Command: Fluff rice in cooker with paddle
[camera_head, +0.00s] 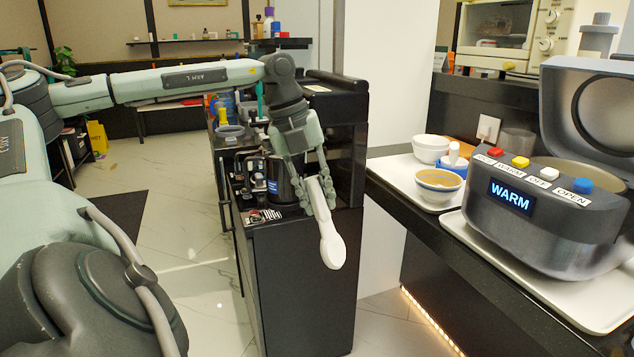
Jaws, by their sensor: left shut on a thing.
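My left gripper (318,178) is shut on a white paddle (331,243). The paddle hangs head down in front of the black cabinet, left of the counter and clear of it. The dark grey rice cooker (540,235) stands on the right with its lid (604,100) raised. Its display reads WARM, and red, yellow, white and blue buttons line its top front edge. Only part of the cooker's opening shows behind the buttons. I cannot make out the rice inside. My right gripper is not in view.
The cooker rests on a white tray (470,232) on the black counter. Left of it, another tray (392,172) holds a white bowl (430,148) and a striped bowl (437,184) close together. A black cabinet (300,270) stands below my gripper. A gap separates cabinet and counter.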

